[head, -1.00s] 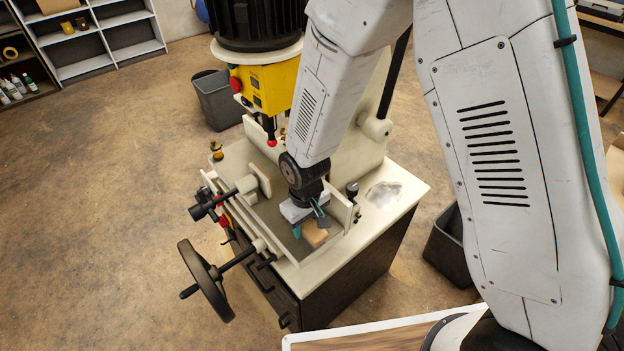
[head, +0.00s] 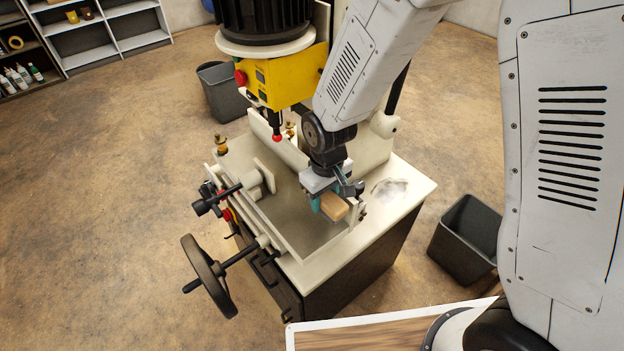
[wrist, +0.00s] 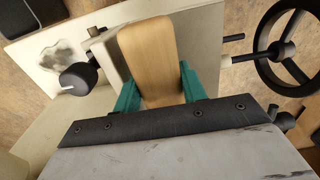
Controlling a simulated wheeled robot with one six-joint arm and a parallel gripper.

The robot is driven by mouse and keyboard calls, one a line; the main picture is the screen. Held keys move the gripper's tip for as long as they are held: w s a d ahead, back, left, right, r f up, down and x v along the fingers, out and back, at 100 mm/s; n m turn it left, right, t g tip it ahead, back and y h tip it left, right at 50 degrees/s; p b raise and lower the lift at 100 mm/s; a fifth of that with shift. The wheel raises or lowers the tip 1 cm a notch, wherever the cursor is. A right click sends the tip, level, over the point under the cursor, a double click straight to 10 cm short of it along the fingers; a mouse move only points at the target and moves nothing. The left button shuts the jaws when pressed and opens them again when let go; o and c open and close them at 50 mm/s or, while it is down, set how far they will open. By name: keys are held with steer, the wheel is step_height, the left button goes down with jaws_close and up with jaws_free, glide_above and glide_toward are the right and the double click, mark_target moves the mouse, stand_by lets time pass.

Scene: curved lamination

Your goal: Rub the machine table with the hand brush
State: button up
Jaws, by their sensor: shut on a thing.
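My gripper (head: 333,203) is shut on the hand brush (head: 337,209), a pale wooden block. In the wrist view the brush (wrist: 149,50) sits between the two teal fingers, its wooden back facing the camera; its bristles are hidden. The gripper is over the right part of the cream machine table (head: 411,197), near the raised right-hand clamp plate. I cannot tell whether the brush touches anything below it. A grey-white smudge (head: 389,188) lies on the table's right side, right of the brush; it also shows at upper left in the wrist view (wrist: 62,66).
A black handwheel (head: 208,278) and a clamp screw (head: 215,203) stick out at the table's left. The yellow drill head (head: 285,80) stands behind. Dark bins (head: 467,238) are on the floor. A wood-topped surface (head: 370,335) is at the front.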

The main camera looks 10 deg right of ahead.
steer(key=shift+r, duration=1.1)
steer(key=shift+a, duration=0.15)
